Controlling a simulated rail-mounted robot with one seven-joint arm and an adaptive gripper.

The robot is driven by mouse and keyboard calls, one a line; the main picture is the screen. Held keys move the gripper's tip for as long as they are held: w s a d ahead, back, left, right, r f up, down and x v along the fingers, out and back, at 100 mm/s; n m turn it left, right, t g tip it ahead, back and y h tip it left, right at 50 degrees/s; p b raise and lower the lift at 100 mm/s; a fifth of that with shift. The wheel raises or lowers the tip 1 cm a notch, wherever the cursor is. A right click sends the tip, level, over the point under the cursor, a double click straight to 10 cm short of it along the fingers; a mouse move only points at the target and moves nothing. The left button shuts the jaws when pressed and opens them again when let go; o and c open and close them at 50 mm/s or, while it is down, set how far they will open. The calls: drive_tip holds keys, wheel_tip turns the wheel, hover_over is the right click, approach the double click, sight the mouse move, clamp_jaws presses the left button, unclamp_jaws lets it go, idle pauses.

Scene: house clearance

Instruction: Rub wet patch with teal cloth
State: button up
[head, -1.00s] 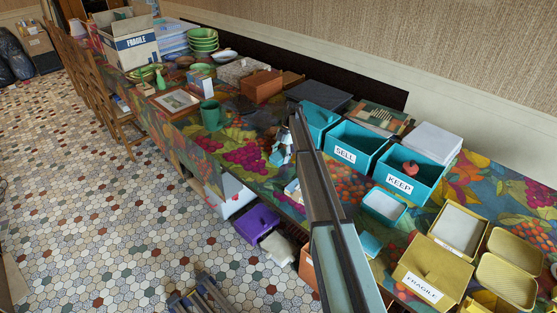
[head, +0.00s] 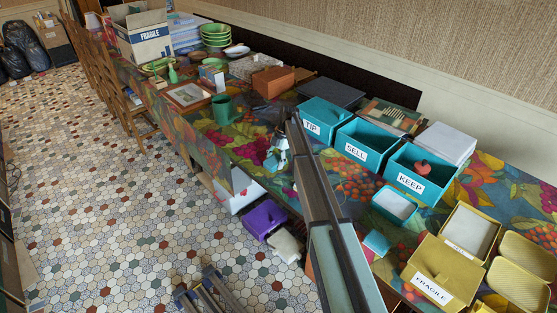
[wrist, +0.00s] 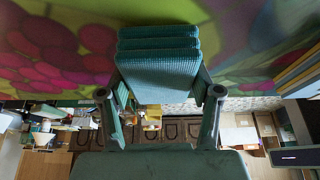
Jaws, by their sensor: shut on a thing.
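My gripper (wrist: 160,105) is shut on a folded teal cloth (wrist: 158,72), which sits between its two fingers in the wrist view. In the head view my gripper (head: 278,154) is over the fruit-patterned table covering, right of the green mug and left of the TIP box. The cloth is too small there to make out clearly, and I cannot tell whether it touches the table. A dark area (head: 262,111) on the covering behind the gripper may be the wet patch, but I cannot be sure.
A green mug (head: 222,109) and a framed picture (head: 188,95) stand left. Teal boxes marked TIP (head: 323,118), SELL (head: 358,148) and KEEP (head: 413,180) line the right. A small teal block (head: 378,243) lies nearer. Patterned covering is clear around the gripper.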

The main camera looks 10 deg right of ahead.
drive_tip(key=shift+s+a+r, duration=0.1)
drive_tip(key=shift+s+a, duration=0.35)
drive_tip(key=shift+a, duration=0.25)
drive_tip(key=shift+d+r+p, duration=0.1)
drive_tip(key=shift+r+p, duration=0.8)
drive_tip(key=shift+r, duration=3.1)
drive_tip(key=shift+w, duration=0.1)
